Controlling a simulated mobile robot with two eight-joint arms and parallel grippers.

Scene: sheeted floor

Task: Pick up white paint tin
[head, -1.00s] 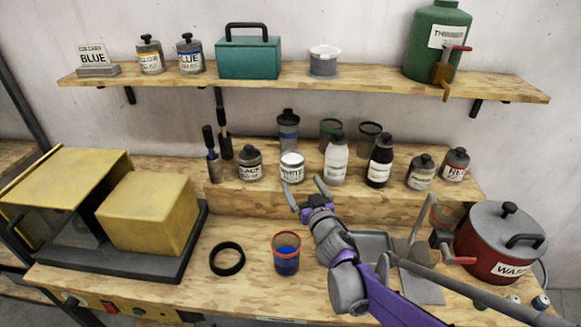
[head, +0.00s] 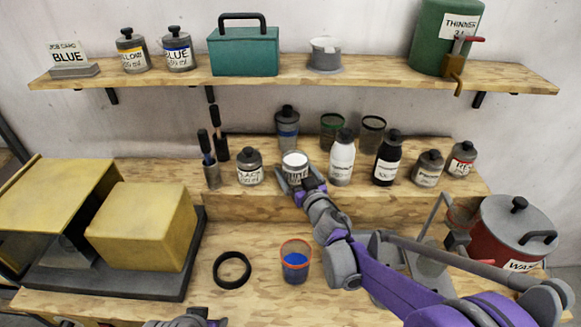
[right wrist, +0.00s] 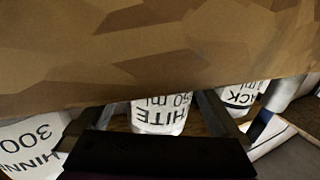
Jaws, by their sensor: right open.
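The white paint tin (head: 295,159), a small tin with a pale top and a label, stands on the raised wooden step between the black tin and a white bottle. My right gripper (head: 296,185) is open, with its fingers at either side of the tin's lower front. In the right wrist view the tin (right wrist: 160,112) appears upside down, its label between the two spread fingers. Whether either finger touches it I cannot tell. A grey and purple part of my left arm (head: 188,319) shows at the bottom edge; its fingers cannot be made out.
The black tin (head: 249,170) stands close left, the white thinner bottle (head: 342,160) close right. A shelf (head: 345,74) runs above.

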